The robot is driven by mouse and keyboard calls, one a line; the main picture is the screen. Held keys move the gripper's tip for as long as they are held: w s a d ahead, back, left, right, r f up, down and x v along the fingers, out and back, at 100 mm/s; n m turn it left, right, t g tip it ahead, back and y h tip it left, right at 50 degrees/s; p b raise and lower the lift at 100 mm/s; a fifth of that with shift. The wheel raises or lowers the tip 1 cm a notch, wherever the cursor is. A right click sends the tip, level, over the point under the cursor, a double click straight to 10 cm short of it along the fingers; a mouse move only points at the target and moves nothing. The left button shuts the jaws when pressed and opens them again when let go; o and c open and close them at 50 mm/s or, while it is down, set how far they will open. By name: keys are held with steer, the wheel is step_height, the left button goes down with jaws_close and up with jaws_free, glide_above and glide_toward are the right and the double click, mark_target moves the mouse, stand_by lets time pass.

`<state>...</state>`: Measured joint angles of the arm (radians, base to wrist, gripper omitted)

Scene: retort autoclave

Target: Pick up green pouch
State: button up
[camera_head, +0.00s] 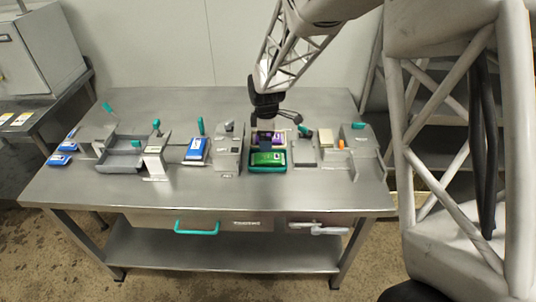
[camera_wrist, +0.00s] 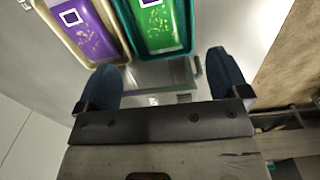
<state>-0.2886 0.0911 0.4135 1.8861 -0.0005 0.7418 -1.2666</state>
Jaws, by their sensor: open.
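The green pouch (camera_head: 268,158) lies flat in a green-rimmed tray (camera_head: 252,170) near the middle of the table. In the wrist view the green pouch (camera_wrist: 162,28) shows at the top, partly cut off, with a white-framed square mark. My gripper (camera_head: 266,130) is above and just behind it in the head view. In the wrist view my gripper (camera_wrist: 163,78) has its two dark fingers spread wide with nothing between them. The pouch lies beyond the fingertips, apart from them.
A purple pouch (camera_head: 278,137) in a beige tray (camera_wrist: 112,30) lies right beside the green tray. Grey fixtures (camera_head: 229,150) stand close on the left, others (camera_head: 303,150) on the right. Blue pouches (camera_head: 196,149) lie further left. The table's front strip (camera_head: 200,192) is clear.

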mark_target(263, 155)
steer(key=shift+w+a+f+n, duration=0.2)
steer(key=shift+w+a+f, duration=0.15)
steer(key=shift+f, duration=0.15)
steer(key=shift+w+a+f+n, duration=0.2)
steer(key=shift+a+f, duration=0.1)
steer(key=shift+f, duration=0.2)
steer(key=shift+f, duration=1.25)
steer(key=shift+s, duration=0.1)
